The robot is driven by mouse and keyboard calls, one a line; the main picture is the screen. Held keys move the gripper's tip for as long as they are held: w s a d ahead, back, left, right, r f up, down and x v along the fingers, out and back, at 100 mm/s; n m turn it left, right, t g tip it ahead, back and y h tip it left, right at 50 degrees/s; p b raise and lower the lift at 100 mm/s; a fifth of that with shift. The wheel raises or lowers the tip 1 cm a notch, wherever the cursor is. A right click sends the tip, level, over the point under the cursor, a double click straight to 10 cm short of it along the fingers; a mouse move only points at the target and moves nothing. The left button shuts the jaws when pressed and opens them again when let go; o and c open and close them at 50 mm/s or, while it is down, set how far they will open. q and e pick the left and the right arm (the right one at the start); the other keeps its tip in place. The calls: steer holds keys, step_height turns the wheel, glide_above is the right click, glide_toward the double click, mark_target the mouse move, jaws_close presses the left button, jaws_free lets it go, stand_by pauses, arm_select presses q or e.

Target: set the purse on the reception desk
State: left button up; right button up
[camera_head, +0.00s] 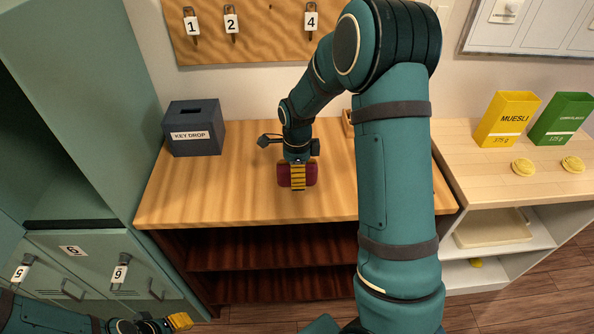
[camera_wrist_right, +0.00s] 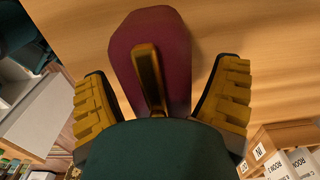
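The purse (camera_wrist_right: 178,45) is dark red with a gold clasp. In the head view, the purse (camera_head: 311,174) is at the middle of the wooden desk (camera_head: 215,195); I cannot tell whether its underside touches the top. My right gripper (camera_head: 298,178) reaches down over it, one yellow finger covering part of it. In the wrist view, the right gripper's fingers (camera_wrist_right: 166,75) stand either side of the purse with gaps, so it is open around it. My left gripper (camera_head: 178,322) is low at the left, away from the desk; its opening is unclear.
A key drop box (camera_head: 194,128) stands at the desk's back left. Numbered keys hang on a board (camera_head: 260,35) above. Green lockers (camera_head: 90,262) stand at the left. A side shelf (camera_head: 470,150) holds a muesli box (camera_head: 507,118), a green box (camera_head: 561,118) and yellow discs. The desk's front left is clear.

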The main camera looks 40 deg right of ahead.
step_height(320, 180, up, 12)
steer(key=shift+r+p, duration=0.15)
steer(key=shift+p, duration=0.85)
steer(key=shift+s, duration=0.1)
